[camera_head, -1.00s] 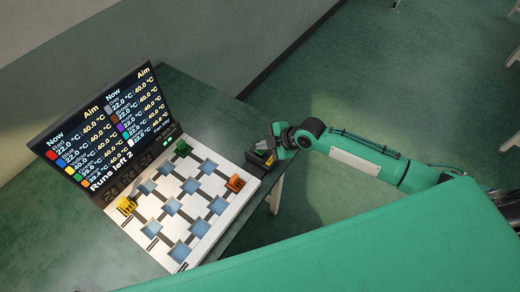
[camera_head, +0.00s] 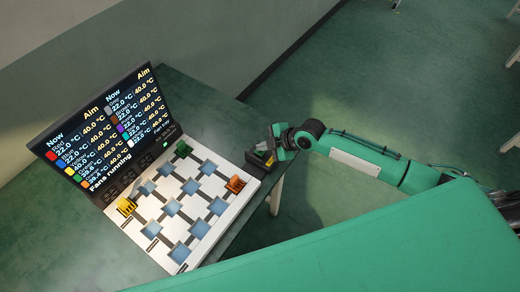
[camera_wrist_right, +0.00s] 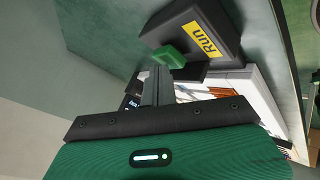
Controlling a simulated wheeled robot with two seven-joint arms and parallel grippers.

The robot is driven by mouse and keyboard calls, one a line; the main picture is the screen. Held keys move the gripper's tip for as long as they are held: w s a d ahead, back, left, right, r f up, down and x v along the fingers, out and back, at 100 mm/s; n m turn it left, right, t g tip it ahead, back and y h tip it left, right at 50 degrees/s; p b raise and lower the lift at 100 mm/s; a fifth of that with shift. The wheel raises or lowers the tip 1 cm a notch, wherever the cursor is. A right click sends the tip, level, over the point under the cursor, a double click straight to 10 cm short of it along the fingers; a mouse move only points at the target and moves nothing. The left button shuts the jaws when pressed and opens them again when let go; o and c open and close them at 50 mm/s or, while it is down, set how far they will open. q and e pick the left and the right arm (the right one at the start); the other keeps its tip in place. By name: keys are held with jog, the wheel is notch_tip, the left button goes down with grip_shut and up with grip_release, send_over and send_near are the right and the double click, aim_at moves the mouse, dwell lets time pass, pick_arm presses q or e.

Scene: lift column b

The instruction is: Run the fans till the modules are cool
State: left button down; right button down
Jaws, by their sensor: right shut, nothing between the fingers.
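The black run box (camera_head: 262,158) stands at the board's right corner; the wrist view shows its yellow "Run" label (camera_wrist_right: 199,39) and green button (camera_wrist_right: 169,57). My right gripper (camera_head: 274,152) is shut and empty, its fingertips at the button, seemingly touching it. The white board (camera_head: 160,250) has blue pads joined by dark tracks. A yellow module (camera_head: 126,206), a green module (camera_head: 183,148) and an orange module (camera_head: 235,184) sit on its edges. The screen (camera_head: 105,125) reads "Fans running", with Now and Aim temperatures; aims read 40.0 °C. My left gripper is out of view.
The board and screen stand on a dark green table (camera_head: 205,105), whose right edge lies near the run box. Table space behind the board is clear. A large green surface (camera_head: 400,245) fills the lower right. Open floor (camera_head: 400,80) lies beyond the table.

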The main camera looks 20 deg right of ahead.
jog(key=shift+r+p, duration=0.3)
jog(key=shift+r, duration=0.35)
jog(key=shift+r, duration=0.1)
notch_tip(320, 180, up, 5)
jog(key=p, duration=0.4)
dwell(1.3)
